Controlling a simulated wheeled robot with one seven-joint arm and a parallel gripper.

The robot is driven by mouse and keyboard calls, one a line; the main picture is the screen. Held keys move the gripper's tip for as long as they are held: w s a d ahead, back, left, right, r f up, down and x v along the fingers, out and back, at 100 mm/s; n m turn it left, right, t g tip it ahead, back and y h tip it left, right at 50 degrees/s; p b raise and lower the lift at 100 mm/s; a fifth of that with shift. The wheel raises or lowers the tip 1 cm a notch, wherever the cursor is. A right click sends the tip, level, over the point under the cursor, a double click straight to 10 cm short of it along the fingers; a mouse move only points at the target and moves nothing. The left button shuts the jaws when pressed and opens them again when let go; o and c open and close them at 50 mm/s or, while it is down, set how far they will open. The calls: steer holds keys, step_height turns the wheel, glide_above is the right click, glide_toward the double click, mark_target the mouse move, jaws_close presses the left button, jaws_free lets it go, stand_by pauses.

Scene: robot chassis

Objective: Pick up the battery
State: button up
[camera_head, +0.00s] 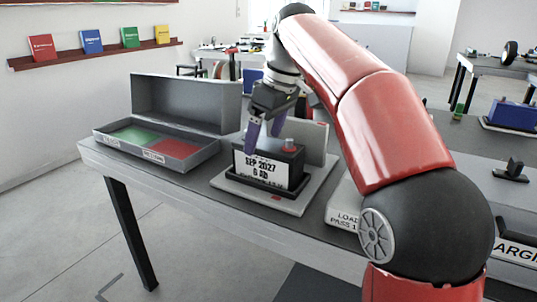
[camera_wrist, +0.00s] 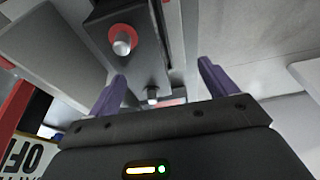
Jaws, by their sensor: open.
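The battery (camera_head: 263,170) is a black box with a white front label reading SEP 2027. It stands upright on a grey plate (camera_head: 233,187) with a raised back panel, on the table. A red terminal shows on its top right. My gripper (camera_head: 266,133) is open, with purple fingers pointing down at the battery's upper left part. In the wrist view the battery's dark top (camera_wrist: 145,70) and two metal terminals show ahead of my open fingers (camera_wrist: 164,82). Nothing is held. I cannot tell whether the fingers straddle the battery or touch it.
An open grey box (camera_head: 112,143) with green and red compartments stands on the table to the left. A white block marked LOAD (camera_head: 342,207) lies to the right, partly behind my arm. Another station with a blue battery (camera_head: 512,114) is farther right. Bare table (camera_head: 165,180) lies at the front left.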

mark_target(266, 158)
steer(key=shift+w+d+f, duration=0.1)
steer(key=shift+w+d, duration=0.35)
steer(key=shift+w, duration=0.4)
steer(key=shift+d+b+x, duration=0.2)
steer(key=shift+b+x, duration=0.1)
steer(key=shift+x, duration=1)
steer(key=shift+d+b+x, duration=0.2)
steer(key=shift+b+x, duration=0.15)
steer(key=shift+x, duration=0.95)
steer(key=shift+d+b+x, duration=0.2)
steer(key=shift+b+x, duration=0.1)
steer(key=shift+x, duration=1)
steer(key=shift+w+f, duration=0.1)
steer(key=shift+c, duration=0.4)
jaws_close()
